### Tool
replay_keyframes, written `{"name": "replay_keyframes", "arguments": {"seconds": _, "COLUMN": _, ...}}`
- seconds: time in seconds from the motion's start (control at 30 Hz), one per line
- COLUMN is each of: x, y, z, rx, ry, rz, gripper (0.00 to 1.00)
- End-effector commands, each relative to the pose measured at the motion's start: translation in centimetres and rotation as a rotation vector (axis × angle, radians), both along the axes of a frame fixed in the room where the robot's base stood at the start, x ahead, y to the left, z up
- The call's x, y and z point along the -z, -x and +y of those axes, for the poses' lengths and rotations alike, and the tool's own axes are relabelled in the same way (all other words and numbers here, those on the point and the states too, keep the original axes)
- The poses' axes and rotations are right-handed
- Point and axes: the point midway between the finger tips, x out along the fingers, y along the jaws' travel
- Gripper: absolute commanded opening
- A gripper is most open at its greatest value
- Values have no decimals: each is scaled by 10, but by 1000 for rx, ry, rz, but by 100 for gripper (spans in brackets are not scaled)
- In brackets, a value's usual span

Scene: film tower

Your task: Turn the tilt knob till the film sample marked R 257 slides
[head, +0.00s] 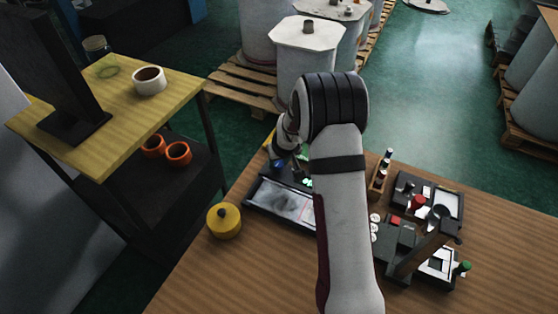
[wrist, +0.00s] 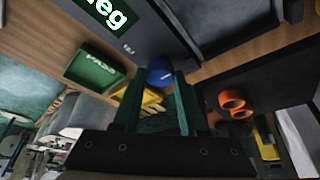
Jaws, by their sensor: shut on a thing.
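A round blue knob (wrist: 160,71) sits at the edge of a dark grey device in the wrist view. My gripper (wrist: 159,80) has its two fingers on either side of this knob, shut on it. In the head view a small blue spot (head: 278,165) shows beside my gripper, which my own arm partly hides. A dark-framed device with a grey, mottled plate (head: 284,201) lies just in front of it. A green display (wrist: 106,12) ending in "eg" is cut off in the wrist view. I cannot read an R 257 mark on any film sample.
A green PASS tray (wrist: 92,73) lies near the knob. A yellow lidded pot (head: 224,222) stands left of the device. Small instruments and a dark stand (head: 428,252) crowd the table's right side. Orange cups (head: 178,153) sit on the side cart's lower shelf.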

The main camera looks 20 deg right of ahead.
Motion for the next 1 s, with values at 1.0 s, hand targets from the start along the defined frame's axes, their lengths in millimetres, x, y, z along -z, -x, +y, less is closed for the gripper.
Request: {"name": "replay_keyframes", "arguments": {"seconds": 1.0, "x": 0, "y": -1, "z": 4, "rx": 584, "ry": 3, "rz": 0, "gripper": 0}}
